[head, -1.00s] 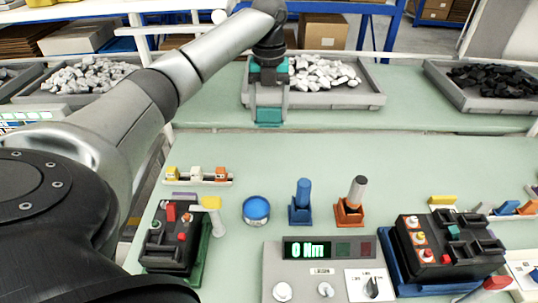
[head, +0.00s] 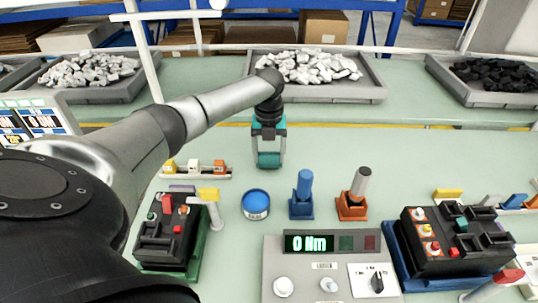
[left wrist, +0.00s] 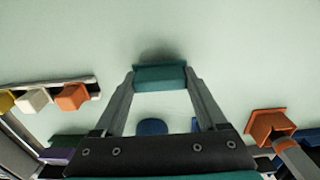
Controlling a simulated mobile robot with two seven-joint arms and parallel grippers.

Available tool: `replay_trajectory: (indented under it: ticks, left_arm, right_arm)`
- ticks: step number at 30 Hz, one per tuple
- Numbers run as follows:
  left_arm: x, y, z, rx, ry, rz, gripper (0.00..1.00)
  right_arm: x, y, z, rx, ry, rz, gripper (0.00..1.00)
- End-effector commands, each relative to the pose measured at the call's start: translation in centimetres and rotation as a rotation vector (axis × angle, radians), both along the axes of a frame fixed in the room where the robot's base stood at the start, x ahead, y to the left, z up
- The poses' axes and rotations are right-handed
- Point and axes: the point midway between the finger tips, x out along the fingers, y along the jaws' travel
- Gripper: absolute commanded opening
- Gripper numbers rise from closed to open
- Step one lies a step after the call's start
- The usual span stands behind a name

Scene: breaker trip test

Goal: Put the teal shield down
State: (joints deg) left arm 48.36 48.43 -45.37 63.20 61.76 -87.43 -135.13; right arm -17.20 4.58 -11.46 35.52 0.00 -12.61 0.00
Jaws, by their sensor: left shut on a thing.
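My left gripper (head: 268,158) is shut on the teal shield (head: 268,160), a small teal block between its fingertips. In the left wrist view the shield (left wrist: 160,77) sits between the two grey fingers, with a dark shadow on the pale green table (left wrist: 230,50) just beyond it. The gripper points down over the bare table (head: 350,140), behind the blue tub and the blue holder. I cannot tell whether the shield touches the table. My right gripper is not in view.
A blue tub (head: 256,204), a blue holder (head: 302,208) and an orange holder (head: 352,207) stand in front of the gripper. A rack of coloured blocks (head: 194,173) lies to the left. Grey trays (head: 375,92) of pieces stand behind. Bare table lies right of the gripper.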

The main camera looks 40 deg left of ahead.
Motion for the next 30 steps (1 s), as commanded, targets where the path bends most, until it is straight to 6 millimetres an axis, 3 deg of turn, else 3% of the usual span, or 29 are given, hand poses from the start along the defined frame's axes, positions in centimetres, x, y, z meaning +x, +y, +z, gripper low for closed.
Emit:
replay_trajectory:
  ticks: [11, 12, 18, 26, 30]
  left_arm:
    - [0.0, 0.0, -0.4, 0.0, -0.001, 0.0, 0.21]
    - [0.0, 0.0, -0.3, 0.0, -0.001, -0.001, 0.79]
    - [0.0, 0.0, -0.3, 0.0, -0.001, 0.0, 1.0]
    - [0.0, 0.0, -0.1, 0.0, -0.001, 0.0, 1.0]
    - [0.1, 0.0, 1.3, -0.001, -0.003, 0.001, 1.0]
  right_arm:
    - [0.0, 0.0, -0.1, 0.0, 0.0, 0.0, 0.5]
    - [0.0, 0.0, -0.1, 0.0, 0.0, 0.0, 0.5]
    - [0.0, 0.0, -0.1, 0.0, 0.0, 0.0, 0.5]
    - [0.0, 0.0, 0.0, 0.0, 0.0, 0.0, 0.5]
    - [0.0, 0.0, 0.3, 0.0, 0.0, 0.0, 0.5]
